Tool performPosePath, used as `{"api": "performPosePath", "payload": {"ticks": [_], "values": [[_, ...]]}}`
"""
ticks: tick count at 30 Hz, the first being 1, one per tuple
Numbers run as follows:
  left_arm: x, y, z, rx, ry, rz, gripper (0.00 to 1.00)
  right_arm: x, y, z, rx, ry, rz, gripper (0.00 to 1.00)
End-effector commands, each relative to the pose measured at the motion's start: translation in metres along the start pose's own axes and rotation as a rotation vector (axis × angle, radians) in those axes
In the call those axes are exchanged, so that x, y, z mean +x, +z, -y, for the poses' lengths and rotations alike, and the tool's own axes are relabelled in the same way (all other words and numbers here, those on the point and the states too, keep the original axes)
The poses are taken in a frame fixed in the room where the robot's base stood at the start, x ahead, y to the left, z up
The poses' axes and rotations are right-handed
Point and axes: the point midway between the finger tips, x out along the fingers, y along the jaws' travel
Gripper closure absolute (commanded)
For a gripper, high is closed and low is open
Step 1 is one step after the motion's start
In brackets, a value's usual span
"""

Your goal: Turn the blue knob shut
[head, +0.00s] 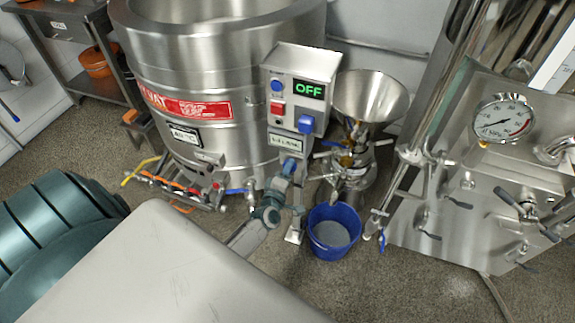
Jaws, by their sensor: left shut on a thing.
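The blue knob (290,166) sits low on the front of the grey control box, below a small label. My left gripper (287,178) reaches up to it from below and is shut on it. The fingers partly cover the knob, so its exact turn angle is hard to read. The control box (327,68) carries a lit green "OFF" display (309,90), a round blue button (276,85), a red switch (277,108) and a blue switch (306,124). My right gripper is not in view.
A large steel vat (220,60) stands behind the box. A steel funnel (372,97) is to its right, with a blue bucket (334,232) on the floor below. Steel equipment with a round gauge (502,118) stands at the right. Pipes and valve handles (165,180) run along the vat's base.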

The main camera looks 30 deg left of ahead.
Motion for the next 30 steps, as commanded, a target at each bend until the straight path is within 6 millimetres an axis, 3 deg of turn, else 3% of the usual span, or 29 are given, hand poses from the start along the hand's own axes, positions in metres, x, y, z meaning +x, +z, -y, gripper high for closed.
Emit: {"api": "performPosePath", "payload": {"ticks": [16,17,20,30], "values": [[-0.0008,0.0005,0.0016,0.026,-0.003,0.0,0.8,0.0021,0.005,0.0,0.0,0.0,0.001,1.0],[-0.0008,0.0005,0.0017,0.026,-0.003,0.0,0.53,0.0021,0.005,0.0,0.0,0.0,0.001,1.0],[-0.0007,0.0004,0.0014,0.026,-0.002,0.0,0.35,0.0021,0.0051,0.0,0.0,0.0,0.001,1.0],[-0.0042,0.0001,0.0011,0.025,-0.001,-0.001,0.35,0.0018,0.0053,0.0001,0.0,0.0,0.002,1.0]]}}
